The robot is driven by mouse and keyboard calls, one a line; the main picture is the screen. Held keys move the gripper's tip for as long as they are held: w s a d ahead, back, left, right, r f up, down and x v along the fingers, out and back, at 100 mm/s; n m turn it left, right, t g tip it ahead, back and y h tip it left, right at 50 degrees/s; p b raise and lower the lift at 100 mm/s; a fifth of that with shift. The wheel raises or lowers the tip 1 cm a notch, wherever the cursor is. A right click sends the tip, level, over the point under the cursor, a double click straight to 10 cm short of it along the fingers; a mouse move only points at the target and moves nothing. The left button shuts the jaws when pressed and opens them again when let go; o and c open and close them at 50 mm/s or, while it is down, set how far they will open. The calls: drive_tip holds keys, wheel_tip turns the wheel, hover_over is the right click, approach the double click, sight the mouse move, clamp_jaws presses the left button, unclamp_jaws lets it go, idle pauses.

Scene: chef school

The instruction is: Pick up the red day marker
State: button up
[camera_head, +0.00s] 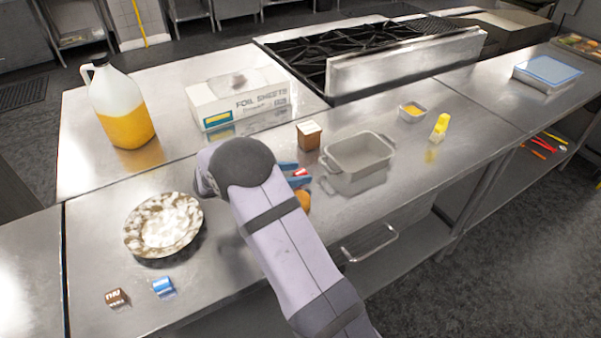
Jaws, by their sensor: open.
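My gripper (293,174) is mostly hidden behind my arm. Its blue fingers show just right of the arm's rounded joint, low over the steel counter, and they are open. A small red and white piece, which looks like the red day marker (301,172), shows at the fingertips. It appears to lie between or just beyond them; whether they touch it I cannot tell. A brown day marker (117,298) and a blue day marker (163,287) lie at the counter's front left.
A speckled plate (163,225) is left of my arm. A brown box (309,135), a metal pan (357,160) and an orange item (303,199) are close to my gripper. A foil sheets box (238,100) and a jug (120,105) stand behind.

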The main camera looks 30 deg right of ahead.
sight(302, 171)
drive_tip(key=shift+x, duration=1.25)
drive_tip(key=shift+c, duration=0.3)
clamp_jaws()
drive_tip(key=shift+r, duration=0.15)
wheel_tip(302, 171, up, 10)
drive_tip(key=shift+f+b, duration=0.1)
drive_tip(key=shift+b, duration=0.75)
